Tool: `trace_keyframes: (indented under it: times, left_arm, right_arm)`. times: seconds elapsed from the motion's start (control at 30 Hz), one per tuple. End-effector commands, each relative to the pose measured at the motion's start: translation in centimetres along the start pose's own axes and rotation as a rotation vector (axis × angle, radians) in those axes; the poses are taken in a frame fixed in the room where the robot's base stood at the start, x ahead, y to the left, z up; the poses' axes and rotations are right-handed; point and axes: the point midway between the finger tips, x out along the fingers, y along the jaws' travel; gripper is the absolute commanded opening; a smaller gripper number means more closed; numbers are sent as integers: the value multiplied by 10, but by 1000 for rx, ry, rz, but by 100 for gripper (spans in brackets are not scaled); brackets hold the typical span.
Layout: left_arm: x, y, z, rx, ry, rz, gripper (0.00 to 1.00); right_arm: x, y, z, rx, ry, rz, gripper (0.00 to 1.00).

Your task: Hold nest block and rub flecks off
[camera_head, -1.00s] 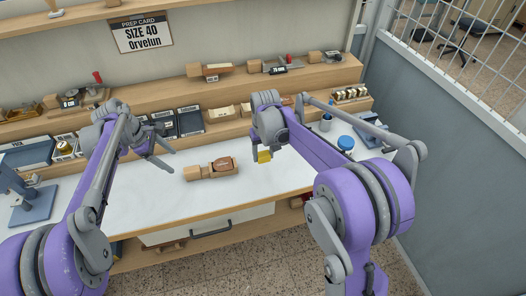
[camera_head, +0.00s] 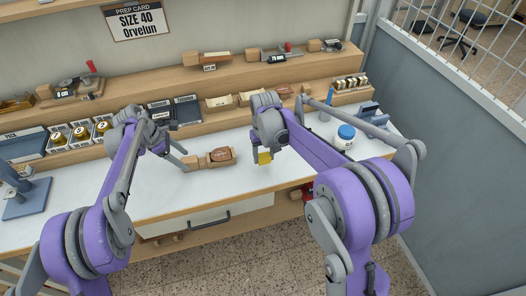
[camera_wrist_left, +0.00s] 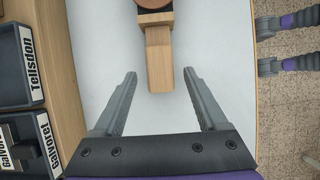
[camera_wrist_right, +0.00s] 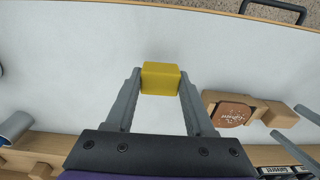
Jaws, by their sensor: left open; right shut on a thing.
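The nest block (camera_head: 196,162) is a light wooden block with a brown leather piece (camera_head: 221,155) resting on it, lying on the white bench top. In the right wrist view, the leather piece (camera_wrist_right: 228,114) shows light lettering and pale specks. My left gripper (camera_head: 178,158) is open beside the block's left end. In the left wrist view, the block's narrow end (camera_wrist_left: 159,65) lies ahead of and between my open fingers (camera_wrist_left: 157,92), untouched. My right gripper (camera_wrist_right: 161,92) is shut on a yellow cube (camera_wrist_right: 161,78), to the right of the block and apart from it.
A blue-lidded jar (camera_head: 345,136) stands at the right of the bench. A wooden shelf (camera_head: 215,76) with trays and tools runs along the back. A blue press (camera_head: 25,200) stands at the far left. The bench front is clear.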

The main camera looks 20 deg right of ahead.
Motion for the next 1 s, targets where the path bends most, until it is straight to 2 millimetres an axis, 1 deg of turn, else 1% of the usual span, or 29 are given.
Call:
trace_keyframes:
  times: [0.03, 0.2, 0.3, 0.53, 0.57, 0.6, 0.67, 0.7, 0.77, 0.8, 0.93, 0.97, 1.0]
  left_arm:
    - [12, -2, -2, 0, 0, -4, 75]
    - [28, -1, -1, 0, 0, -3, 75]
    - [30, -1, 0, 0, 0, -1, 75]
    - [30, 0, 0, 0, 0, 0, 75]
    - [30, 0, 0, 0, 0, 0, 71]
    - [30, 0, 0, 0, 0, 0, 64]
    - [30, 0, 0, 0, 0, 0, 53]
    - [30, 0, 0, 0, 0, 0, 46]
    - [30, 0, 0, 0, 0, 0, 35]
    - [30, 0, 0, 0, 0, 0, 28]
    - [30, 0, 0, 0, 0, 0, 5]
    - [30, 0, 0, 0, 0, -1, 0]
    - [30, 0, 0, 0, 0, -1, 0]
  right_arm:
    - [10, 0, 4, 0, -6, 0, 9]
    - [21, 0, 8, 0, -12, 0, 9]
    - [23, 0, 8, 0, -13, 0, 9]
    - [22, 0, 8, 0, -13, 0, 9]
    - [22, 0, 8, 0, -13, 0, 9]
    - [22, 0, 8, 0, -13, 0, 9]
    - [22, 0, 8, 0, -13, 0, 9]
    - [22, 0, 8, 0, -13, 0, 9]
    - [22, 0, 8, 0, -13, 0, 9]
    - [22, 0, 8, 0, -13, 0, 9]
    - [22, 0, 8, 0, -13, 0, 9]
    - [22, 0, 8, 0, -13, 0, 9]
    - [22, 0, 8, 0, -13, 0, 9]
